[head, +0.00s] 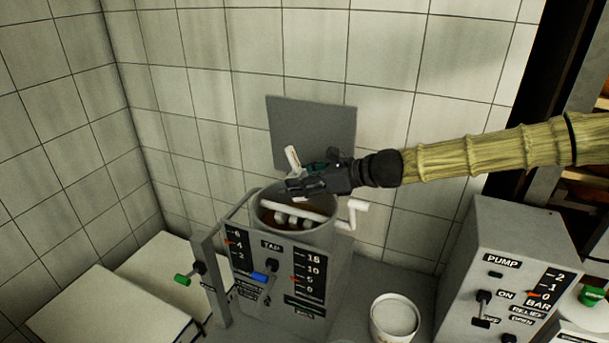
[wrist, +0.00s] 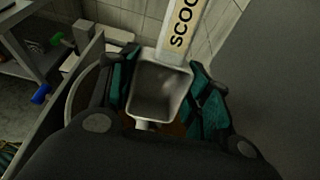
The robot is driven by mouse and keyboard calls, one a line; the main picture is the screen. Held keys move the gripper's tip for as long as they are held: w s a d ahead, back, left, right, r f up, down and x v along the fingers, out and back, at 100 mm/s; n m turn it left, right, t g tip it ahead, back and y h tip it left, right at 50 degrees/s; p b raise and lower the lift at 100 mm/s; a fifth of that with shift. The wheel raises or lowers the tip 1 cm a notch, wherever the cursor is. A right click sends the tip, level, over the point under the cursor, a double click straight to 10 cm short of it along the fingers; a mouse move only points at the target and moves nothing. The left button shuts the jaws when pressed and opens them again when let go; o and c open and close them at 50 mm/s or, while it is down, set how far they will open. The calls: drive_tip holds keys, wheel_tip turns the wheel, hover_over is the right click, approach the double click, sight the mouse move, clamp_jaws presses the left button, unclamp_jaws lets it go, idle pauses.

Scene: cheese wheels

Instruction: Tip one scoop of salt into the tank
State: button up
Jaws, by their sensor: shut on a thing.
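My gripper (head: 297,186) is above the open top of the round grey tank (head: 318,238), which has brown liquid and white paddle parts inside. My gripper is shut on the scoop, with its teal finger pads (wrist: 162,95) on either side of it. The scoop (wrist: 176,60) is pale, with a handle marked "SCOO". Its bowl (wrist: 160,92) looks empty in the wrist view. In the head view its handle (head: 293,160) sticks up above my gripper. A white tub (head: 392,333) of white stuff, perhaps the salt, stands to the right of the tank.
A white crank handle (head: 355,210) juts from the tank's right side. A panel with gauges and levers (head: 283,280) fronts the tank. A pump box (head: 505,280) stands at the right, white slabs (head: 110,310) lie at the left, and a grey plate (head: 312,130) is behind.

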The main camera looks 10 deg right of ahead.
drive_tip(key=shift+w+a+r+g+h+p, duration=0.15)
drive_tip(key=shift+g+h+p, duration=0.4)
drive_tip(key=shift+p, duration=2.4)
drive_tip(key=shift+w+a+r+g+h+p, duration=0.2)
drive_tip(key=shift+h+p, duration=0.55)
drive_tip(key=shift+p, duration=2.2)
drive_tip(key=shift+s, duration=0.15)
drive_tip(key=shift+g+h, duration=0.25)
drive_tip(key=shift+h, duration=0.05)
drive_tip(key=shift+a, duration=0.1)
drive_tip(key=shift+h, duration=0.4)
